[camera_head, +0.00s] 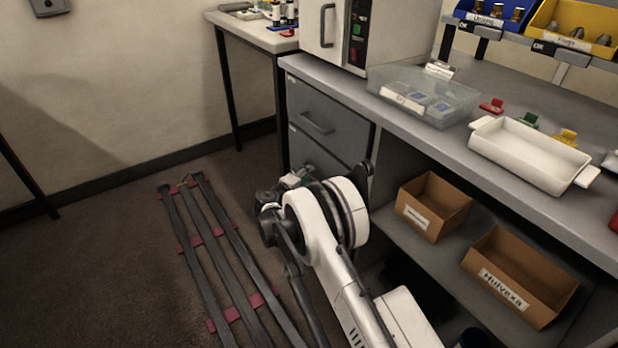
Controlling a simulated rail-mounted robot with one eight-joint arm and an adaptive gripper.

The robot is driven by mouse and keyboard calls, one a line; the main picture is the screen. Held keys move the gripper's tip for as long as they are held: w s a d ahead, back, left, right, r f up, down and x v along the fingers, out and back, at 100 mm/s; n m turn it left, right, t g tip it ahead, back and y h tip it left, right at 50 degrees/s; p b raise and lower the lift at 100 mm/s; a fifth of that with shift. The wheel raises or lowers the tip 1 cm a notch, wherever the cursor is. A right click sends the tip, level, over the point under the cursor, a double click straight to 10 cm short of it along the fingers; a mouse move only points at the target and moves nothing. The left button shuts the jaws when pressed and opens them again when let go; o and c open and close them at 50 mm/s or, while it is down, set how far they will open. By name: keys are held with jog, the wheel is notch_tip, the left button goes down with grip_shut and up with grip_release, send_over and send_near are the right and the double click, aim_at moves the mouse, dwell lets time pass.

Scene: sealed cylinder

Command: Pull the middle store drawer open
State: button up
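The grey drawer unit stands under the left end of the workbench. Its top drawer (335,105) is shut, with a bar handle (316,124) on its front. Below it is a second drawer front (306,147), which looks like the middle one. It looks flush, but my arm covers most of it. My gripper (292,180) is in front of this second drawer, near where its handle would be. My wrist and the viewing angle hide the fingertips, so I cannot tell whether they touch or grip the handle.
Right of the drawers, an open shelf holds two cardboard boxes (433,206) (520,275). On the bench (465,160) are a clear bin (422,95), a white tray (530,153) and a white oven-like device (392,30). Dark rails (215,255) lie on the floor to the left.

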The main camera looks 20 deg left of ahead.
jog(key=shift+w+d, duration=0.1)
jog(key=shift+w, duration=0.35)
grip_shut()
